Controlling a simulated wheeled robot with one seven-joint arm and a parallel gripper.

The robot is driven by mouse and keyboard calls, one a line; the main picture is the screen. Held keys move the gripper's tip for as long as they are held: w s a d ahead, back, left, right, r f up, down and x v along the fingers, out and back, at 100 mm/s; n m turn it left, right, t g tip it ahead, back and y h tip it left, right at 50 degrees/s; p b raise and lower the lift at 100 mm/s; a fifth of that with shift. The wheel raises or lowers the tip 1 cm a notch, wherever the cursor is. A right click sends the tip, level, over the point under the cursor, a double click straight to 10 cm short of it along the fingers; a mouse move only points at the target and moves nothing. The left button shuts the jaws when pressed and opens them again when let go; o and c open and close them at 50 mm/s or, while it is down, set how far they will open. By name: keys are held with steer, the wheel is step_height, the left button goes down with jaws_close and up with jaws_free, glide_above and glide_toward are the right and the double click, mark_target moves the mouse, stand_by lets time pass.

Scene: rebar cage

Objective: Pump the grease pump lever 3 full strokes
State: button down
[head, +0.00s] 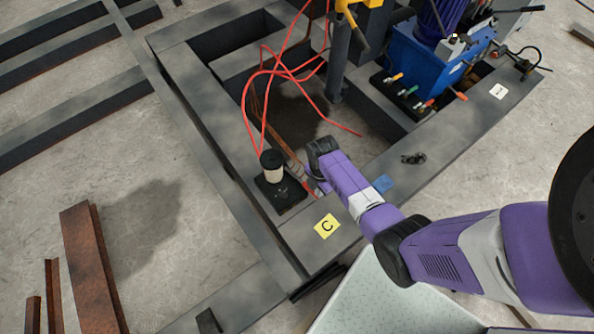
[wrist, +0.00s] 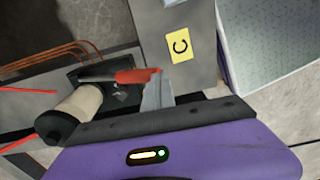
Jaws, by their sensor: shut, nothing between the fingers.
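The grease pump has a cream cylinder with a black cap (head: 273,166) and stands on a black base plate on the dark steel frame. In the wrist view the cream cylinder (wrist: 82,112) lies at the left, beside my gripper. The pump lever (wrist: 135,76) has a red grip and a thin grey rod running left over the black base. My gripper (wrist: 157,90) is shut and empty. Its fingertips are close to the right end of the red grip; I cannot tell whether they touch it. In the head view my wrist hides most of the gripper.
A yellow label "C" (head: 327,226) is on the frame near the pump. Red hoses (head: 262,105) run from the pump across the frame. A blue hydraulic unit (head: 432,65) stands at the upper right. Rusty beams (head: 90,265) lie on the floor at lower left.

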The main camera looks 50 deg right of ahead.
steer(key=shift+s+a+f, duration=0.1)
steer(key=shift+s+f, duration=0.15)
steer(key=shift+f, duration=0.3)
steer(key=shift+s+a+f+b, duration=0.1)
steer(key=shift+s+f+b, duration=0.2)
steer(key=shift+f, duration=0.35)
steer(key=shift+s+f+b, duration=0.2)
steer(key=shift+f+b, duration=0.1)
steer(key=shift+f, duration=0.45)
